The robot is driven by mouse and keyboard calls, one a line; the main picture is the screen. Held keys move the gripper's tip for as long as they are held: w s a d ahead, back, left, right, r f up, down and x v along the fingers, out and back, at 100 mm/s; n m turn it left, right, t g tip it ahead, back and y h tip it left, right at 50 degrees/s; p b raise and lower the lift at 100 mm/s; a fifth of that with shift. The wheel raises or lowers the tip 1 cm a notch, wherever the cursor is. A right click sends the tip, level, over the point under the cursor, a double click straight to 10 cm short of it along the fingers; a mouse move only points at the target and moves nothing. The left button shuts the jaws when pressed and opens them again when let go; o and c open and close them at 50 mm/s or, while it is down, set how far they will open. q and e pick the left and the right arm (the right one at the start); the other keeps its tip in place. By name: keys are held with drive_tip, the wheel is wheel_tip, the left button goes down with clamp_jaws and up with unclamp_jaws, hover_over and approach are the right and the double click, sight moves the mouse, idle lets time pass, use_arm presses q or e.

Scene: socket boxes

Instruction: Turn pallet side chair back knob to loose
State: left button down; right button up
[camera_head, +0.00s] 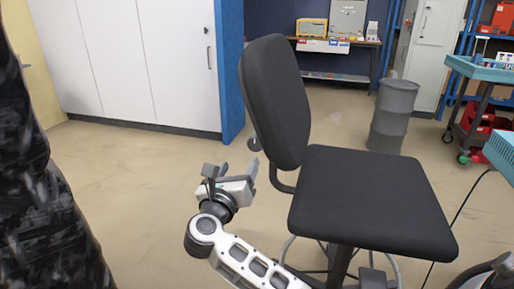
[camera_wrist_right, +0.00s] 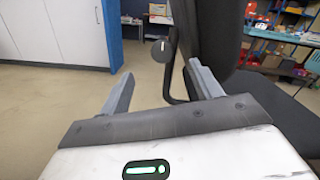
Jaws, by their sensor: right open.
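The black office chair has an upright backrest (camera_head: 275,100) and a wide seat (camera_head: 370,205). A dark round knob (camera_head: 254,144) sticks out behind the lower backrest. In the right wrist view the knob (camera_wrist_right: 162,50) shows a pale line on its face and lies beyond the fingertips, between them in the picture. My right gripper (camera_head: 231,170) is open and empty, apart from the knob, beside and below it. Its two fingers (camera_wrist_right: 160,72) also show in the wrist view. A pallet load wrapped in black film (camera_head: 45,200) stands at the left. My left gripper is out of view.
A curved bar (camera_wrist_right: 171,82) runs down from the backrest near the right finger. White cabinets (camera_head: 140,60) stand behind. A grey barrel (camera_head: 393,115) and a turquoise cart (camera_head: 480,68) are to the right. Floor between pallet and chair is clear.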

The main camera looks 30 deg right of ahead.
sight(254, 144)
drive_tip(key=shift+m+g, duration=0.5)
drive_tip(key=x, duration=1.6)
drive_tip(key=shift+w+d+f+b, duration=0.15)
drive_tip(key=shift+f+b, duration=0.15)
drive_tip(key=shift+f, duration=0.1)
drive_tip(key=c, duration=1)
